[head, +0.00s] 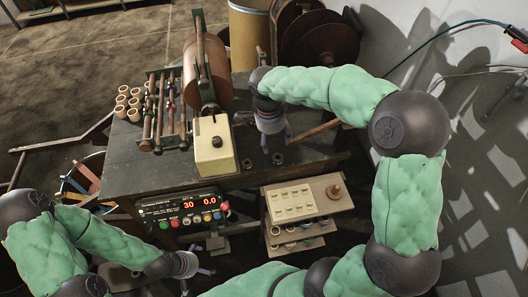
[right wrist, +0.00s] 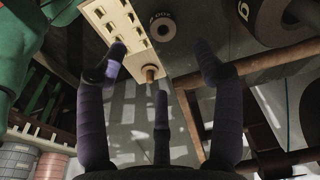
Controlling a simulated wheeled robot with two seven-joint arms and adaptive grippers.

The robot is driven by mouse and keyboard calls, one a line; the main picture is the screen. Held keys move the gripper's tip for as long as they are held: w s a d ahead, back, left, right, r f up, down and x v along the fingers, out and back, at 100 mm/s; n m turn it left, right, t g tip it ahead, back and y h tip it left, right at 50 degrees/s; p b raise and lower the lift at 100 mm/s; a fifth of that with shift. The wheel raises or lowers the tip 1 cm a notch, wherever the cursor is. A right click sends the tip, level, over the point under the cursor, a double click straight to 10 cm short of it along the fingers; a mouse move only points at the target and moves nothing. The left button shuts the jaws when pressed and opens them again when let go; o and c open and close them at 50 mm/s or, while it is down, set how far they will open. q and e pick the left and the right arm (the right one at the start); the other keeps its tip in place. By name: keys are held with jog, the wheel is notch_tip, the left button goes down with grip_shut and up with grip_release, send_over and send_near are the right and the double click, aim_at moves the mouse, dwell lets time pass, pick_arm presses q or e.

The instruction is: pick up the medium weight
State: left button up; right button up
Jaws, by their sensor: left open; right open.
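Two small dark ring-shaped weights stand on the table near my right gripper: one weight (head: 278,158) just in front of it, another (head: 247,163) a little to the left. I cannot tell for sure which is the medium one. In the right wrist view a dark ring weight (right wrist: 162,28) with a pale marking lies beyond the fingers. A larger dark round piece (right wrist: 262,22) is partly cut off at upper right. My right gripper (head: 275,138) is open and empty above the table; its spread fingers show in the right wrist view (right wrist: 160,75). My left gripper (head: 195,278) is open and empty at lower left.
The dark table (head: 140,168) carries a cream block (head: 214,145), a roller frame (head: 165,110) and several tan rings (head: 128,103). A control panel (head: 183,209) with lit digits hangs at the front. A cream slotted rack (head: 298,200) stands at the front right.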

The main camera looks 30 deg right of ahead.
jog(key=b, duration=0.2)
send_over(278, 155)
jog(key=a, duration=0.2)
jog(key=f, duration=0.5)
jog(key=shift+s+f, duration=0.4)
jog(key=f+b, duration=0.1)
jog(key=f, duration=0.1)
jog(key=d+f+b, duration=0.1)
jog(key=f, duration=0.2)
jog(key=shift+d, duration=0.2)
jog(key=shift+r, duration=0.1)
grip_shut()
